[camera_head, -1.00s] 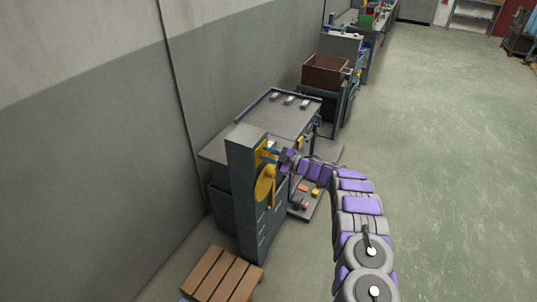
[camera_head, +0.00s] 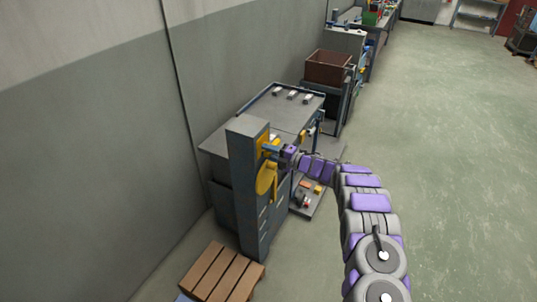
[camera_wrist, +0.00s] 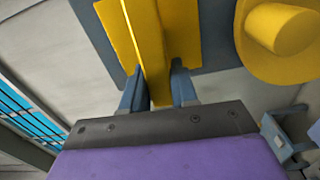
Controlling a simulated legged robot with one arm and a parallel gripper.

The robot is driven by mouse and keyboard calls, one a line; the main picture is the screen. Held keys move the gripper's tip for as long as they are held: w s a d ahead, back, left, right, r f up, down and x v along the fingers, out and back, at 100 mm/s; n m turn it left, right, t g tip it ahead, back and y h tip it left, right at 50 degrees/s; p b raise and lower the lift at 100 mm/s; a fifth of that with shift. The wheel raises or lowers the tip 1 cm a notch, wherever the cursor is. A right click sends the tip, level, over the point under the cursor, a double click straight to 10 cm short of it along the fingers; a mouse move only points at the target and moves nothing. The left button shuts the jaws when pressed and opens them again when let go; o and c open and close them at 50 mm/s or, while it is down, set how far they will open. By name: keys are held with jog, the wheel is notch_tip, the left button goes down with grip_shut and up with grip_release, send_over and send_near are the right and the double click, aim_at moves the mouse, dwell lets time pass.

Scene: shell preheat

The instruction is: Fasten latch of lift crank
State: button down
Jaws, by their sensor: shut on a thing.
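The lift crank (camera_head: 266,180) is a yellow disc on the side of a tall grey column (camera_head: 243,195) in the head view. Its yellow latch (camera_head: 267,146) sits just above it. My gripper (camera_head: 280,152) reaches the latch from the right. In the wrist view, my gripper (camera_wrist: 159,90) has its two blue-grey fingers on either side of a yellow latch bar (camera_wrist: 148,45) and is shut on it. The crank's yellow round hub (camera_wrist: 282,28) shows at the upper right there. The contact is partly hidden in the head view.
A grey workbench (camera_head: 285,112) with small metal parts stands behind the column. A brown bin (camera_head: 327,66) is farther back. A wooden pallet (camera_head: 222,272) lies on the floor in front. The floor (camera_head: 450,170) to the right is clear.

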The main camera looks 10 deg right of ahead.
jog(key=shift+s+f+n, duration=0.1)
jog(key=shift+f+n, duration=0.35)
jog(key=shift+n, duration=0.05)
jog(key=c, duration=1)
grip_release()
jog(key=shift+r, duration=0.1)
jog(key=shift+o, duration=0.2)
jog(key=shift+r, duration=0.1)
jog(key=shift+s+d, duration=0.2)
jog(key=shift+d, duration=0.25)
jog(key=p+v, duration=0.2)
jog(key=v, duration=1.4)
jog(key=shift+d, duration=0.2)
